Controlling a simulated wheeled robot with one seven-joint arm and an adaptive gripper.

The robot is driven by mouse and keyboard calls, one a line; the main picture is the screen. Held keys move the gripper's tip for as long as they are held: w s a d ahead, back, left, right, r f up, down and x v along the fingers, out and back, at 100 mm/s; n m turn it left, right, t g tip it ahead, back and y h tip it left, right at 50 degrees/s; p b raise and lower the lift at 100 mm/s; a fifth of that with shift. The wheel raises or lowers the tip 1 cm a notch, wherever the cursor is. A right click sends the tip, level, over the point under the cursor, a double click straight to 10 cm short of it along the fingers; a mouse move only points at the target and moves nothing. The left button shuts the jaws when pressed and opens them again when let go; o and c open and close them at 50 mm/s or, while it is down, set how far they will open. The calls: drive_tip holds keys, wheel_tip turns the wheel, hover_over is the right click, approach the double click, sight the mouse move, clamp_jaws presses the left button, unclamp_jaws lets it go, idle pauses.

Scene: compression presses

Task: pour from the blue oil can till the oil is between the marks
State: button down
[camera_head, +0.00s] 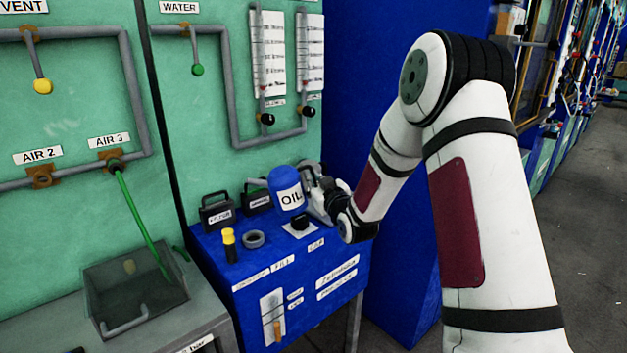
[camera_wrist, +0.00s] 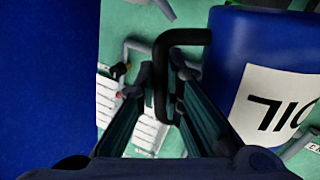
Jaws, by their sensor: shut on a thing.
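The blue oil can (camera_head: 287,189), with a white OIL label, is roughly upright above the back right of the blue cabinet top (camera_head: 272,257). I cannot tell whether its base touches the top. My gripper (camera_head: 318,192) is to its right. In the wrist view my gripper (camera_wrist: 163,95) is shut on the black handle of the oil can (camera_wrist: 228,65). A grey ring-shaped fill opening (camera_head: 254,239) is on the cabinet top, left of the can and nearer the front. A sight gauge (camera_head: 272,312) with two small labels is on the cabinet front; an amber part shows low in it.
A yellow-topped black item (camera_head: 229,244) stands left of the fill opening. A dark cap (camera_head: 299,222) sits on a white patch below the can. Two black handled boxes (camera_head: 217,211) stand behind. A grey tray (camera_head: 135,295) is at the left.

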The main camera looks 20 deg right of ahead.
drive_tip(key=shift+r, duration=0.1)
drive_tip(key=n+b, duration=0.1)
drive_tip(key=r+n, duration=0.1)
drive_tip(key=n, duration=0.1)
drive_tip(key=n+b, duration=0.1)
drive_tip(key=shift+w+a+r+b, duration=0.1)
drive_tip(key=shift+a+r+b, duration=0.05)
drive_tip(key=shift+a+b, duration=0.2)
drive_tip(key=n+b, duration=0.1)
drive_tip(key=a+n+b, duration=0.1)
drive_tip(key=n, duration=0.1)
drive_tip(key=shift+a+r+n, duration=0.3)
drive_tip(key=shift+r, duration=0.05)
drive_tip(key=shift+a+r, duration=0.1)
drive_tip(key=shift+a+r+n+b, duration=0.4)
drive_tip(key=shift+a+r+n, duration=0.45)
drive_tip(key=shift+r+n, duration=0.25)
idle(5.3)
